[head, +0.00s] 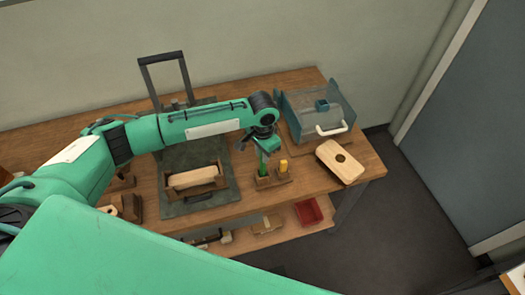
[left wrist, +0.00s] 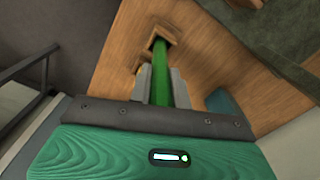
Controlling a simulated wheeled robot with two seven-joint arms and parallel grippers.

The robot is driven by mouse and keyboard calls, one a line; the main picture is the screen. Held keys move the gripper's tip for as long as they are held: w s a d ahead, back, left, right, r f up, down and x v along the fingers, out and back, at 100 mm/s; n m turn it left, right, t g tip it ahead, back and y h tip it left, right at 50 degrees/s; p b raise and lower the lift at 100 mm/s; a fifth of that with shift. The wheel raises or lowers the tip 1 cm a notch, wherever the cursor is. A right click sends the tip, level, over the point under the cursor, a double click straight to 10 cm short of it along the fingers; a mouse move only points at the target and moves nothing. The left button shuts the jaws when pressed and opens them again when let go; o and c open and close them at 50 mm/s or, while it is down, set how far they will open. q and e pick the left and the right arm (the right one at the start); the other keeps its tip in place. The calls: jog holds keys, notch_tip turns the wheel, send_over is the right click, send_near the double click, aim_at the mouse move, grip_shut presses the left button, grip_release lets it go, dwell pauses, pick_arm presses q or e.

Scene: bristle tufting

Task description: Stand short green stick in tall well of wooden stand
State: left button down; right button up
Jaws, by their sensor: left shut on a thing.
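The green stick (head: 262,166) is upright over the left part of the small wooden stand (head: 273,183) near the table's front edge. My left gripper (head: 264,150) is shut on the stick from above. In the left wrist view the green stick (left wrist: 159,72) runs between the two grey fingers, and its far end meets a square wooden well (left wrist: 176,41) of the stand. I cannot tell how deep the end sits. A yellow piece (head: 283,166) stands in the right part of the stand. My right gripper is not in view.
A wooden block in a cradle (head: 193,177) sits on a dark mat left of the stand. A light wooden board with a dark hole (head: 340,162) lies to the right. A clear blue-grey bin (head: 316,110) stands behind it. A red tray (head: 308,212) is on the lower shelf.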

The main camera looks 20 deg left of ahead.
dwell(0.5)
pick_arm(q)
jog(key=shift+f, duration=0.25)
jog(key=c, duration=0.8)
grip_release()
jog(key=shift+c, duration=0.2)
jog(key=shift+r+p, duration=3.55)
jog(key=shift+p, duration=0.6)
jog(key=shift+f, duration=0.1)
